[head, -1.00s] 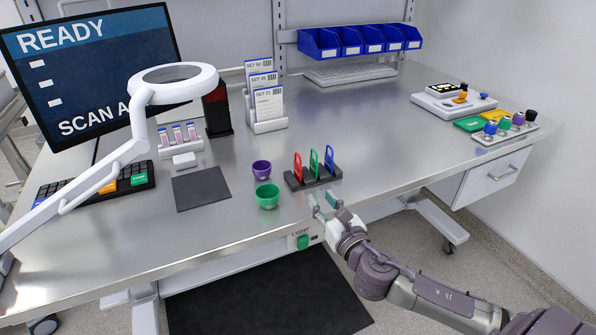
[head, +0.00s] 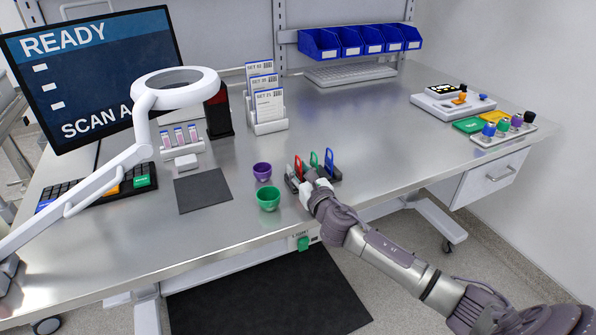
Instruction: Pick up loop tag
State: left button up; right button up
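The loop tags stand upright in a dark slotted rack (head: 333,180) near the table's front edge. A red loop tag (head: 298,166) is at the left, a green loop tag (head: 313,160) in the middle and a blue loop tag (head: 329,161) at the right. My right gripper (head: 301,181) is at the front left of the rack, close to the red tag. Its fingers are small and partly hidden by its own body, so I cannot tell whether they are open or touching a tag. My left gripper is not in view.
A purple cup (head: 262,171) and a green cup (head: 268,198) stand just left of the rack. A dark mat (head: 203,191) and a magnifier lamp (head: 176,88) are farther left. The table (head: 385,140) is clear right of the rack.

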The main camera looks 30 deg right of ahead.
jog(key=shift+w, duration=0.3)
grip_shut()
jog(key=shift+r, duration=0.1)
jog(key=shift+r, duration=0.25)
notch_tip(320, 180, up, 4)
jog(key=shift+p, duration=0.55)
jog(key=s+d+r+b, duration=0.1)
jog(key=s+d+r, duration=0.5)
jog(key=s, duration=0.4)
jog(key=shift+r, duration=0.2)
